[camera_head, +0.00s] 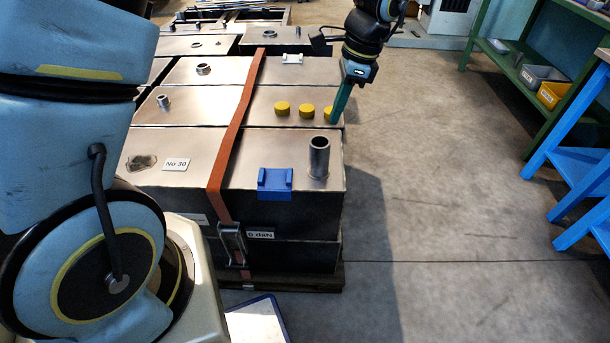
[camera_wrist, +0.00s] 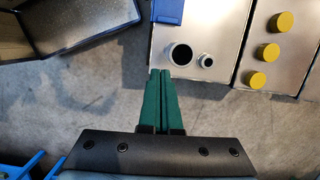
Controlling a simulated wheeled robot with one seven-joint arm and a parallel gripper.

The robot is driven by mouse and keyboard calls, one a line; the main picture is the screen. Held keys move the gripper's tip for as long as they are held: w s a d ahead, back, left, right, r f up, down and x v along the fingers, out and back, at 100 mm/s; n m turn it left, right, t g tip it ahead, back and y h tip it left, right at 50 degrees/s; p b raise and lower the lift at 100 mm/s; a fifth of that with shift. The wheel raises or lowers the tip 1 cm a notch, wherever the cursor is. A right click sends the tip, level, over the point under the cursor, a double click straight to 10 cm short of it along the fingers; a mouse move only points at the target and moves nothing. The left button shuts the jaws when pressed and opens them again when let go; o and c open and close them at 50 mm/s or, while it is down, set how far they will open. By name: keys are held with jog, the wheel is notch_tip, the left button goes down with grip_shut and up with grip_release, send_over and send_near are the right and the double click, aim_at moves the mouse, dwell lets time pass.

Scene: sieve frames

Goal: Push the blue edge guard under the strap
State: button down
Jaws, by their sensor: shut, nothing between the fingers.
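The blue edge guard (camera_head: 275,181) sits over the front edge of the near metal box, to the right of the strap with a gap between them. Part of it shows at the top of the wrist view (camera_wrist: 168,10). The orange strap (camera_head: 231,130) runs lengthwise over the boxes and down the front face to a metal buckle (camera_head: 232,244); it is out of the wrist view. My gripper (camera_head: 334,121), with green fingers, is shut and empty, pointing down by the right side of the boxes. In the wrist view its fingertips (camera_wrist: 160,72) appear just below the box edge.
An upright metal tube (camera_head: 319,157) stands on the near box, right of the guard. Several yellow caps (camera_head: 306,110) sit on the box behind. Open floor (camera_head: 430,200) lies right of the boxes; a blue trestle (camera_head: 575,150) and green shelf stand farther right.

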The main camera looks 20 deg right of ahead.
jog(key=p, duration=0.2)
send_near(296, 184)
jog(key=f, duration=0.1)
jog(key=d+f, duration=0.1)
jog(key=f, duration=0.1)
jog(key=s+d+f, duration=0.1)
jog(key=f, duration=0.1)
jog(key=shift+s+d, duration=0.15)
jog(key=shift+d, duration=0.1)
jog(key=a, duration=0.1)
jog(key=w+a+p, duration=0.1)
jog(key=shift+w+a+f, duration=0.2)
jog(key=shift+a+f, duration=0.15)
jog(key=shift+a, duration=0.05)
jog(key=shift+w+a+f+p, duration=0.1)
jog(key=shift+w+a+p, duration=0.15)
jog(key=shift+a+p, duration=0.2)
